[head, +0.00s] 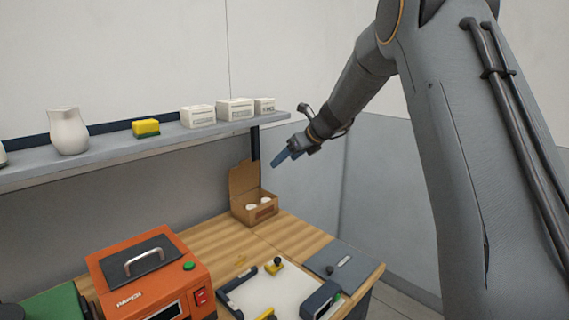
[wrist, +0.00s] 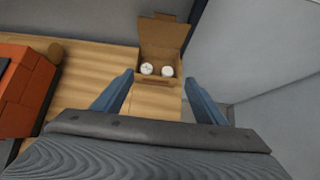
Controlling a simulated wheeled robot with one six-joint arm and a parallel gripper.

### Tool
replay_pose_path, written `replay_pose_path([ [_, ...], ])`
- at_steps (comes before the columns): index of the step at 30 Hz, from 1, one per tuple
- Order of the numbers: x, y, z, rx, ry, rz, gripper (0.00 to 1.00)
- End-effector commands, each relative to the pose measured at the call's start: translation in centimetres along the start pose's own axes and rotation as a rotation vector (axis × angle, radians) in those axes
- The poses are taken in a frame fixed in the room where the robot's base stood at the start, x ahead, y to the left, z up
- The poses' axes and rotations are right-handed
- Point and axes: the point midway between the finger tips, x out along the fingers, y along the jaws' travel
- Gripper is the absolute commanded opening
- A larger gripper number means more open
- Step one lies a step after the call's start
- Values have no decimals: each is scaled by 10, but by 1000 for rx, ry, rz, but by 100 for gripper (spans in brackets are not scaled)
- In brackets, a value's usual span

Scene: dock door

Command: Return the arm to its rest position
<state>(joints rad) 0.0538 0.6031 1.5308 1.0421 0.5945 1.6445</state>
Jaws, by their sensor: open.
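My gripper (head: 283,157) hangs in the air at the end of my arm, in front of the shelf's right end and above the bench. Its blue fingers also show in the wrist view (wrist: 160,100), spread apart with nothing between them. Beyond the fingers, an open cardboard box (head: 238,211) stands on the bench with its lid raised. The box also shows in the wrist view (wrist: 158,38), with two round white items (wrist: 157,70) inside. The gripper is apart from the box.
The shelf (head: 150,146) holds a white jug (head: 68,131), a yellow-green sponge (head: 146,128) and small white boxes (head: 234,109). The wooden bench (head: 190,239) carries an orange machine (head: 150,275), a white board (head: 268,292) and a grey panel (head: 343,264). A grey wall (head: 385,200) stands at right.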

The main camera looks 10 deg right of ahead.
Motion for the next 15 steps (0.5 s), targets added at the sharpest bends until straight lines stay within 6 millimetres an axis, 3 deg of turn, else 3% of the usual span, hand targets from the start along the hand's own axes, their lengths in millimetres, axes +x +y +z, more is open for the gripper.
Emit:
replay_pose_path([
  [10, -1, 4, -7, -39, 15, 1, 66],
  [13, -6, 18, -34, -182, 71, 10, 66],
  [15, -12, 34, -65, -356, 134, 29, 66],
])
